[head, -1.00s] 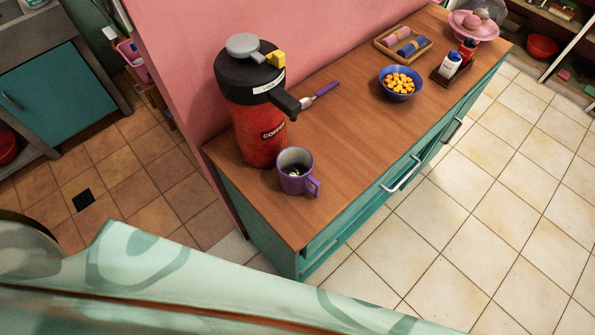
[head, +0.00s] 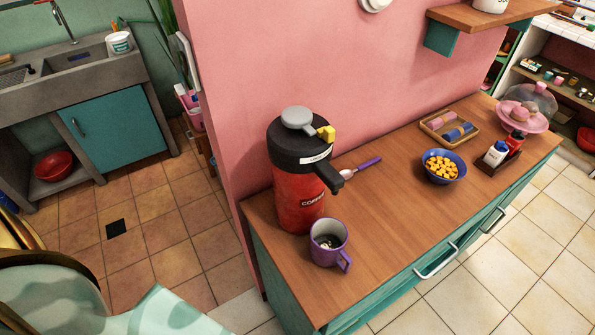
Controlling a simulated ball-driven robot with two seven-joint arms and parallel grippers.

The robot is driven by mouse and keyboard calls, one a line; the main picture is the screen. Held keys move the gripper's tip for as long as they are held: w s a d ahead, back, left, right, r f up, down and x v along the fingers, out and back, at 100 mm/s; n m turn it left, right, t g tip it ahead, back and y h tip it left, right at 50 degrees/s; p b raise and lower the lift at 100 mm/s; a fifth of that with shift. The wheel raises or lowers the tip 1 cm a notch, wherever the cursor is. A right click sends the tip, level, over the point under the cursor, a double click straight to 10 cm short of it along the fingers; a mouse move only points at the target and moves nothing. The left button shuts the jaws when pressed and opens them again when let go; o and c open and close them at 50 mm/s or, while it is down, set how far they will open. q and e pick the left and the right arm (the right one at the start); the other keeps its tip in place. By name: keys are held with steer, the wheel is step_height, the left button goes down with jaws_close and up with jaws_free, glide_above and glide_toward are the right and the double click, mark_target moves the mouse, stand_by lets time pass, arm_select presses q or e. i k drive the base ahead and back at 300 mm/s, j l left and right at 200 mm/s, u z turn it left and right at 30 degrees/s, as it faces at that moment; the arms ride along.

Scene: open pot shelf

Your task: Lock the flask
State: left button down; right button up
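The flask (head: 299,195) is a red coffee flask with a black top, standing upright near the left end of the wooden counter. Its black top carries a grey round button (head: 297,118), a small yellow lever (head: 326,133), a white label (head: 316,158) and a black spout pointing to the lower right. The label's wording is too small to read surely. A purple mug (head: 329,243) stands on the counter in front of the flask, below the spout. Neither of my grippers shows in the head view.
The wooden counter (head: 395,210) also holds a blue bowl of orange pieces (head: 443,167), a purple-handled utensil (head: 361,167), a tray with rolled cloths (head: 449,128), a bottle caddy (head: 497,155) and a pink domed cake stand (head: 525,110). A pink wall stands behind. Tiled floor is open at left.

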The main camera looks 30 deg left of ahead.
mark_target(326, 133)
steer(key=l+u, duration=0.15)
steer(key=l, duration=0.7)
steer(key=l+u, duration=0.1)
steer(key=l, duration=0.7)
steer(key=k+l+u, duration=0.15)
steer(key=l, duration=0.7)
